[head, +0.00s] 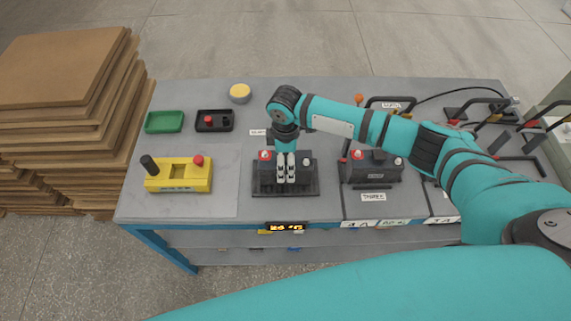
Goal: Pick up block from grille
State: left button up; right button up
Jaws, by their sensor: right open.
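A dark block (304,173) with a red-topped terminal at its left and a pale one at its right sits on a black grille (258,190) near the middle of the bench front. My right gripper (286,180) points down over the middle of this block, with its pale fingers in front of the block and hiding its centre. It is open; whether the fingers touch the block cannot be told. My left gripper is not in view.
A yellow block (180,176) with a black and a red knob stands at left on the grey bench (225,200). Green (164,122) and black (214,121) trays and a yellow round tub (240,93) lie behind. Another dark block (372,170) stands to the right, under my arm.

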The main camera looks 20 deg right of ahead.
jog(key=shift+f, duration=0.3)
jog(key=c, duration=1.7)
jog(key=shift+w+r, duration=0.15)
jog(key=shift+w, duration=0.05)
jog(key=shift+c, duration=0.4)
jog(key=shift+r, duration=0.1)
